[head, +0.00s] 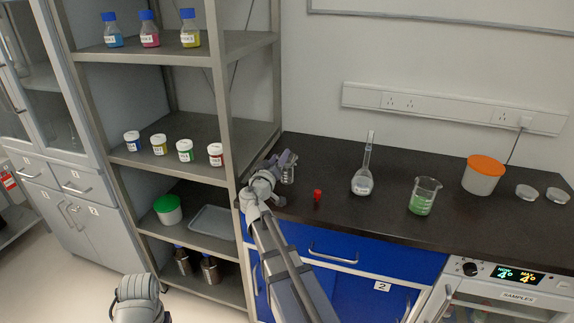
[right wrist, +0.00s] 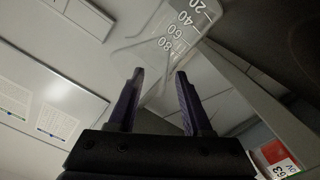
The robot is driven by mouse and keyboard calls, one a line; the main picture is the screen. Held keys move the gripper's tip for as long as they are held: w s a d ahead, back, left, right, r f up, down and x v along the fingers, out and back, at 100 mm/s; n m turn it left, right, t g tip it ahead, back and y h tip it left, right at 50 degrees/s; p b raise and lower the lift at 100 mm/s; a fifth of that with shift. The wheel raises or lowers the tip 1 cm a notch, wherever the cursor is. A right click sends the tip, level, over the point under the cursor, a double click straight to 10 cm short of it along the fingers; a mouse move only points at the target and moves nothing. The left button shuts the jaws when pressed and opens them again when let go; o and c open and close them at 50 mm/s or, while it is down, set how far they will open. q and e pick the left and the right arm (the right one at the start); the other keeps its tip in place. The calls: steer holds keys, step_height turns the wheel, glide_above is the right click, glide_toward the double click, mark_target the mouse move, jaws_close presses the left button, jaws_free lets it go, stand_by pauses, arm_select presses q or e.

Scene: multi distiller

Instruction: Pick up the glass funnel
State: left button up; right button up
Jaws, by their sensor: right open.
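My right gripper (head: 285,158) is over the left end of the dark counter. A small clear glass vessel (head: 288,174) shows at its fingers, partly hidden by them. In the right wrist view the gripper (right wrist: 160,76) is open, with a gap between its two fingers. A clear glass vessel with white graduation marks (right wrist: 168,35) is just beyond the fingertips; only part of it shows. I cannot tell if this vessel is the glass funnel, and no other funnel is visible. My left gripper is not in view.
On the counter (head: 330,150) stand a red-topped item (head: 317,195), a tall-necked flask (head: 362,180), a beaker of green liquid (head: 422,197) and an orange-lidded tub (head: 482,176). A metal shelf (head: 225,100) with bottles and jars stands close on the left.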

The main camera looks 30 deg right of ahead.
jaws_close()
stand_by(0.5)
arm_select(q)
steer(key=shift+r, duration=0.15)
arm_select(e)
steer(key=shift+r, duration=0.1)
arm_select(q)
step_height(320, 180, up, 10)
steer(key=p, duration=1)
arm_select(e)
step_height(320, 180, up, 10)
steer(key=shift+r, duration=0.1)
